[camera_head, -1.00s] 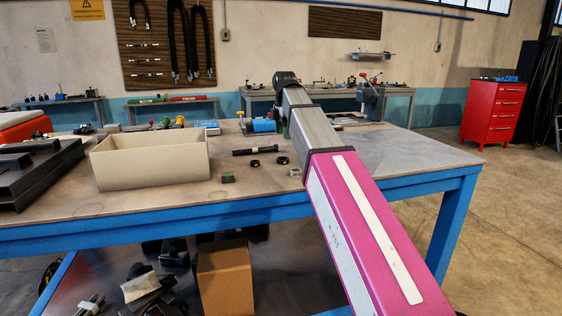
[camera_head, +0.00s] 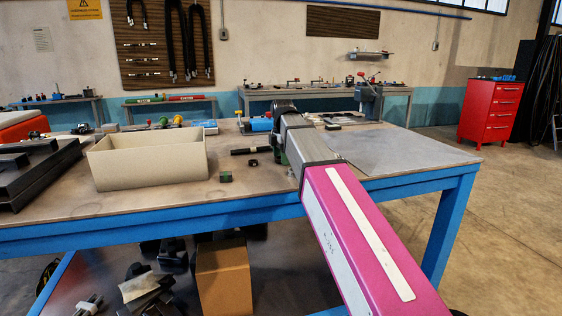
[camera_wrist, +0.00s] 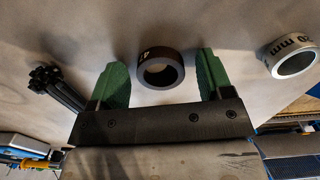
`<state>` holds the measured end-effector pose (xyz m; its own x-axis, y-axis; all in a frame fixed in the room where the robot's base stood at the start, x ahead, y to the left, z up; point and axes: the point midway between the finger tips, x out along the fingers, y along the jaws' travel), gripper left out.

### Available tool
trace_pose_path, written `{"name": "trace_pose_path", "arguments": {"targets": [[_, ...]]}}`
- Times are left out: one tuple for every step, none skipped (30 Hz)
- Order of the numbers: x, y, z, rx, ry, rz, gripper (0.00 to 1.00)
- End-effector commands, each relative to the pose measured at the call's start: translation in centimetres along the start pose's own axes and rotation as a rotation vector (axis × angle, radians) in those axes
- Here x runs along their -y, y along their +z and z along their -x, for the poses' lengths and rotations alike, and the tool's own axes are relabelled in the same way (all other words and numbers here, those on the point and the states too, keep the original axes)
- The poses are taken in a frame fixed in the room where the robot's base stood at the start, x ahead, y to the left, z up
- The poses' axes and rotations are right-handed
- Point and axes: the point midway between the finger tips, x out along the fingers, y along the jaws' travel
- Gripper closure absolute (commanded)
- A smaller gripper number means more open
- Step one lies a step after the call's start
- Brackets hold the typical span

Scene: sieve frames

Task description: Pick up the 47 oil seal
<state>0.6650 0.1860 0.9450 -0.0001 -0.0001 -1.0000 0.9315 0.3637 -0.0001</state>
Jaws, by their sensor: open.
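A dark ring (camera_wrist: 160,69) with small light digits on its rim, only partly legible and seeming to start with 4, sits on the table in the wrist view. It lies between the two green fingers of my gripper (camera_wrist: 162,85), slightly past their middle, with a gap on each side. My gripper is open and empty. In the head view my arm hides most of the gripper, and no ring shows between the fingers there. Another small black ring (camera_head: 253,163) lies on the table left of my arm.
A black bolt-like part (camera_wrist: 56,85) lies to the left. A cream box (camera_head: 147,165) and a small green-black block (camera_head: 226,176) stand left of my arm. The table's right side is bare.

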Motion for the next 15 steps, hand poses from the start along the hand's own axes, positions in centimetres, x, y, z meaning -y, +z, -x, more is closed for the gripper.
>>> {"name": "trace_pose_path", "arguments": {"targets": [[-0.02, 0.01, 0.02, 0.0, 0.0, 0.0, 0.27], [-0.02, 0.0, 0.02, 0.0, 0.0, 0.0, 0.27], [-0.01, 0.0, 0.03, 0.0, 0.0, 0.0, 0.4], [-0.01, 0.01, 0.03, 0.0, 0.0, 0.0, 0.5], [-0.01, 0.01, 0.03, 0.0, 0.0, 0.0, 0.6], [-0.01, 0.01, 0.03, 0.0, 0.0, 0.0, 0.73], [-0.02, 0.01, 0.03, 0.0, 0.0, 0.0, 0.8], [-0.02, 0.01, 0.03, 0.0, 0.0, 0.0, 0.8], [-0.02, 0.01, 0.04, 0.0, 0.0, 0.0, 0.8], [-0.02, 0.01, 0.04, 0.0, 0.0, 0.0, 0.8], [-0.02, 0.01, 0.04, 0.0, 0.0, 0.0, 0.8], [-0.02, 0.01, 0.04, 0.0, 0.0, 0.0, 0.8], [-0.02, 0.01, 0.04, 0.0, 0.0, 0.0, 0.8], [-0.02, 0.01, 0.04, 0.0, 0.0, 0.0, 0.8], [-0.01, 0.01, 0.05, 0.0, 0.0, 0.0, 0.8]]}}
